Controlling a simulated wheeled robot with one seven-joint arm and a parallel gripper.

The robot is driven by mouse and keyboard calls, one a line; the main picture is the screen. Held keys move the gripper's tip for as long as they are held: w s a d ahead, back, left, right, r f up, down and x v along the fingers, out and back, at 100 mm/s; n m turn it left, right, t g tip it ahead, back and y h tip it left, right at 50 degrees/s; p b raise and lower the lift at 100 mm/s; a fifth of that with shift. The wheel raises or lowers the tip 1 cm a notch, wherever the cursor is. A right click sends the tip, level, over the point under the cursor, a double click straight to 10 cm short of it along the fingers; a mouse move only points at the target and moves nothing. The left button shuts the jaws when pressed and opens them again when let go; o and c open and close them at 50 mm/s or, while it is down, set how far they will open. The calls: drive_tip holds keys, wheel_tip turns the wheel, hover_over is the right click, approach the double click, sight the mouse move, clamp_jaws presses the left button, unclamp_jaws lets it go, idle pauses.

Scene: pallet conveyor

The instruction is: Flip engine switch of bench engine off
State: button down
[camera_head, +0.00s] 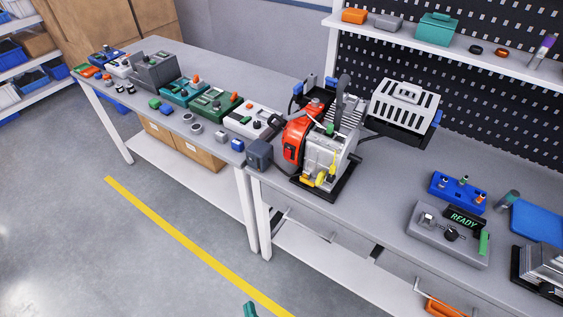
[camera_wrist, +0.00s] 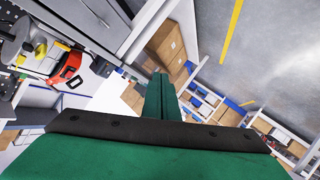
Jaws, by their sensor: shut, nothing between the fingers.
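The bench engine (camera_head: 325,151) stands on the grey workbench, with a red-orange housing on its left side and a grey finned body. A small black part (camera_head: 290,152) shows on the red housing; I cannot tell whether it is the engine switch or how it is set. In the wrist view the engine's red housing (camera_wrist: 70,66) with a dark outlined part is at the upper left. My gripper (camera_wrist: 161,78) has its green fingers together, empty and apart from the engine. In the head view only a green tip of my gripper (camera_head: 250,309) shows at the bottom edge.
The workbench (camera_head: 390,190) has free room right of the engine. A grey READY panel (camera_head: 445,243) and a blue block (camera_head: 458,192) stand farther right. A dark grey box (camera_head: 259,154) sits left of the engine. A second table (camera_head: 185,62) holds several parts. The floor in front is clear.

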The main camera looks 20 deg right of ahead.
sight(288, 156)
drive_tip(key=w+d+r+n+h, duration=0.2)
drive_tip(key=w+h, duration=0.1)
drive_tip(key=w, duration=0.5)
drive_tip(key=w+d+r+n+h, duration=0.2)
drive_tip(key=w, duration=0.7)
drive_tip(key=w+d+r+m+g+h, duration=0.1)
drive_tip(key=w+d+r+g+h, duration=0.1)
drive_tip(key=w+r+h, duration=0.2)
drive_tip(key=w+d+r+m+g+h, duration=0.1)
drive_tip(key=w+d+r+g+h, duration=0.1)
drive_tip(key=r, duration=0.9)
drive_tip(key=shift+w+d+r+h, duration=0.3)
drive_tip(key=shift+w+d+h, duration=0.1)
drive_tip(key=shift+w+h, duration=0.55)
drive_tip(key=x, duration=1.4)
drive_tip(key=shift+w, duration=0.15)
drive_tip(key=shift+d+f, duration=0.1)
